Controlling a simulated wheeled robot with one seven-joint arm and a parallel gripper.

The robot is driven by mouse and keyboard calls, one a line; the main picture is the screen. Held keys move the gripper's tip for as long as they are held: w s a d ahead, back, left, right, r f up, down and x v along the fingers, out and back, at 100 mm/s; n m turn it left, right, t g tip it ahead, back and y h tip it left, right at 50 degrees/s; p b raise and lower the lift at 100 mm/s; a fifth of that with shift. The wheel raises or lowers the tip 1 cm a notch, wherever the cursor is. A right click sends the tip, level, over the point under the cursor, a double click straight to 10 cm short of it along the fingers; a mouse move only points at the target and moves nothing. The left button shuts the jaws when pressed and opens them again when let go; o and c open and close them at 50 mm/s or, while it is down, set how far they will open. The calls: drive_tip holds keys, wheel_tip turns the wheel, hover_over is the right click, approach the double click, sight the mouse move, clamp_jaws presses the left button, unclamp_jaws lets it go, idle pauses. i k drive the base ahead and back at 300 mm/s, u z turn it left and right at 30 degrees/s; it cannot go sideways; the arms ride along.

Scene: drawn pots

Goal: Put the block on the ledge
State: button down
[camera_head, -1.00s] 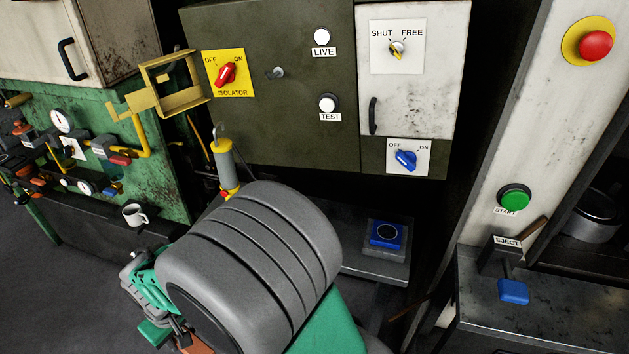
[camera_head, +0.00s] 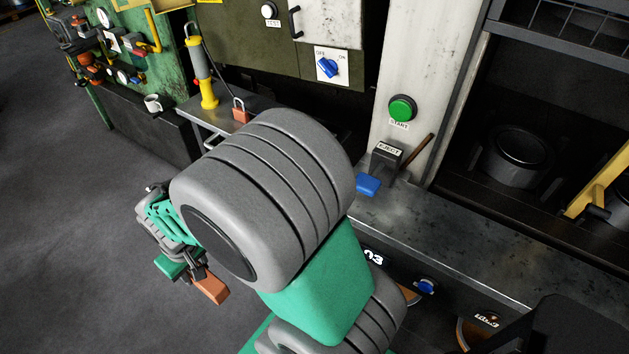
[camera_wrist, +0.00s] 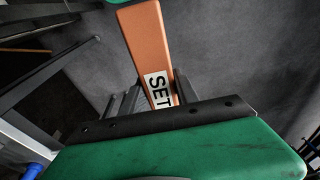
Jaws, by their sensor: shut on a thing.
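An orange block (camera_head: 210,288) is held in my gripper (camera_head: 194,272), low and left of my arm, over the dark floor. In the wrist view the block (camera_wrist: 146,40) is long, with a white label reading SET near the jaws. My gripper (camera_wrist: 156,95) is shut around its labelled end, and the other end sticks out. A grey metal ledge (camera_head: 208,117) runs under the green cabinet, above and apart from the block in the head view. My arm hides its right part.
A white mug (camera_head: 158,103) stands at left. Open floor lies at lower left.

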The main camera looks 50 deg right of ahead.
sight(505, 258)
drive_tip(key=z, duration=0.65)
drive_tip(key=k, duration=1.1)
drive_tip(key=z, duration=0.75)
